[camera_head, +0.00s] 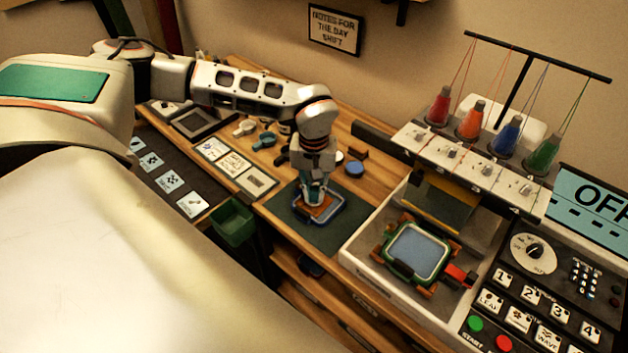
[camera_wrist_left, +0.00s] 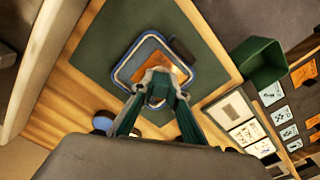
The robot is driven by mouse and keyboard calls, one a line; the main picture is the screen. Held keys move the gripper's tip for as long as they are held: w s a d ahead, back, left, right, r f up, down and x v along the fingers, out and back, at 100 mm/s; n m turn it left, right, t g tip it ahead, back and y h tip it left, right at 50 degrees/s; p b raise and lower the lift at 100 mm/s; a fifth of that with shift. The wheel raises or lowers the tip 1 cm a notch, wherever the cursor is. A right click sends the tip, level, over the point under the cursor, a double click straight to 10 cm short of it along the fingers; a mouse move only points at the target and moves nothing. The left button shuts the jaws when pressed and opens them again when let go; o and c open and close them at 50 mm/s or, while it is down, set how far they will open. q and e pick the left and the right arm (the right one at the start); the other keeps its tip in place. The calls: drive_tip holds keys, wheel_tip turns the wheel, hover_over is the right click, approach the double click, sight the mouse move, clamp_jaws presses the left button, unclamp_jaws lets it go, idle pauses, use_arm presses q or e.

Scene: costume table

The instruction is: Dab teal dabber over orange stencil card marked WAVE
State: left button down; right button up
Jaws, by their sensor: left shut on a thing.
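My left gripper (camera_head: 316,188) points down over the dark green mat and is shut on a small dabber, which its fingers mostly hide. The orange card also shows in the left wrist view (camera_wrist_left: 181,74), partly covered by the gripper. Its marking is not readable. I cannot tell whether the dabber touches the card. My right gripper is not in view.
Other dabbers, one white (camera_head: 243,128) and one blue-grey (camera_head: 264,140), lie behind to the left. A green bin (camera_head: 233,222) hangs at the front edge. A white tray (camera_head: 362,277) with a green-framed hoop (camera_head: 418,252) and the thread machine (camera_head: 470,160) stand right.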

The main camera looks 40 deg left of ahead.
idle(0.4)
use_arm(q)
drive_tip(key=shift+f, duration=0.5)
idle(0.5)
drive_tip(key=shift+s+f, duration=0.15)
idle(1.7)
wheel_tip(320, 180, up, 3)
drive_tip(key=shift+f+p, duration=0.15)
drive_tip(key=shift+p, duration=1.1)
drive_tip(key=shift+r, duration=2.25)
